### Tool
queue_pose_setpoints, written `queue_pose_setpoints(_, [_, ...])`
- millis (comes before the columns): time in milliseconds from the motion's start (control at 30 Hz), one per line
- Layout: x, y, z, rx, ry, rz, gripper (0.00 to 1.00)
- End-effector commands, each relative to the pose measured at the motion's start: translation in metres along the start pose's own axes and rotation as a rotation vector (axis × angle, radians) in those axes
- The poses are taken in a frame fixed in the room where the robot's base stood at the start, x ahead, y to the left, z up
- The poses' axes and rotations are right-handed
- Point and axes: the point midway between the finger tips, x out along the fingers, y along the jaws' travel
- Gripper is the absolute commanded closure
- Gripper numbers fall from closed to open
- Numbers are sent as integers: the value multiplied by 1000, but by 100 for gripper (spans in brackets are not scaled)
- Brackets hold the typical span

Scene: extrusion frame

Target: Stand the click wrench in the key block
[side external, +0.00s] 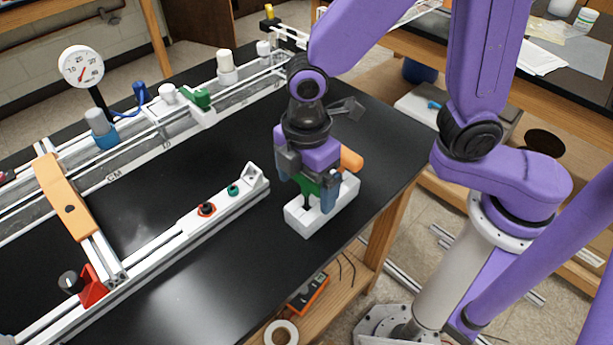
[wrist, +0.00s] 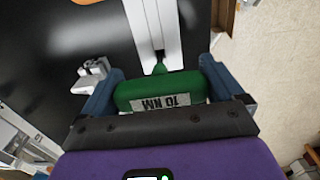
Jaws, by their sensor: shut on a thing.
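The click wrench (side external: 308,187) has a green handle, marked 10 NM in the wrist view (wrist: 160,92), and a dark shaft pointing down. My gripper (side external: 306,190) is shut on this handle, with one blue finger on each side; its fingers also show in the wrist view (wrist: 162,72). The key block (side external: 303,222) is a white block near the right edge of the black table, directly under my gripper. In the wrist view it runs away above the handle (wrist: 151,22). The shaft reaches down to the block; whether its tip is inside a hole is hidden.
An orange handle (side external: 350,158) rises close behind my gripper. A white rail (side external: 205,215) with red and green rings lies to the left. An orange bar (side external: 66,200) and a dial gauge (side external: 82,66) stand farther left. Black tabletop is clear between rail and block.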

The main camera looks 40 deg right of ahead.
Motion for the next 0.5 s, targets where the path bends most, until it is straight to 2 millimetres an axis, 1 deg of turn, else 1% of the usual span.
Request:
queue_pose_setpoints(300, [8, 0, 0, 0, 0, 0, 48])
queue_pose_setpoints(500, [9, 0, 0, 0, 0, 0, 48])
